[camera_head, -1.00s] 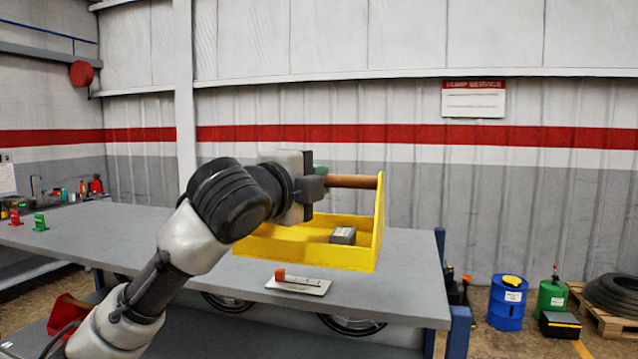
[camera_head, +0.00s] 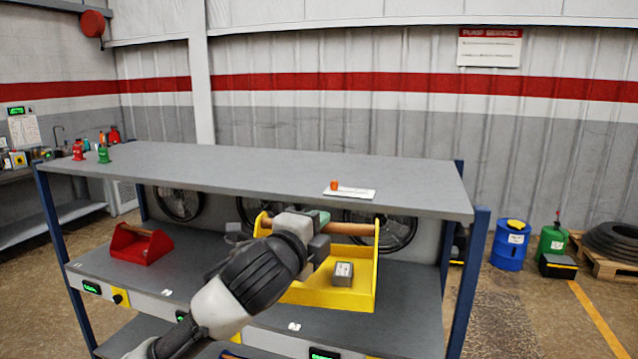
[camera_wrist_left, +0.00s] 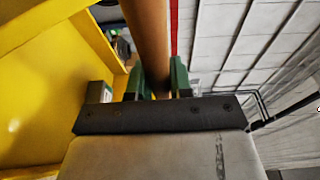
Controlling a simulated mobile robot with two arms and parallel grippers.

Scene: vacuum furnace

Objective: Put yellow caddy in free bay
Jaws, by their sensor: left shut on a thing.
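The yellow caddy (camera_head: 362,298) has a round wooden handle and a small grey box (camera_head: 343,273) inside it. It hangs roughly level at the right part of the rack's middle shelf (camera_head: 401,325), below the top shelf. I cannot tell whether its base touches the shelf. My left gripper (camera_head: 322,225) is shut on the handle, and the green fingers (camera_wrist_left: 157,82) sit either side of it in the left wrist view. My arm hides the caddy's left part. A red caddy (camera_head: 142,246) stands on the left of the middle shelf. My right gripper is out of view.
The top shelf (camera_head: 240,166) overhangs the bays and carries a white plate (camera_head: 350,192) and small red and green items. A blue post (camera_head: 469,280) stands right of the yellow caddy. Shelf space shows between the red caddy and my arm. A blue drum (camera_head: 509,244) stands on the floor at right.

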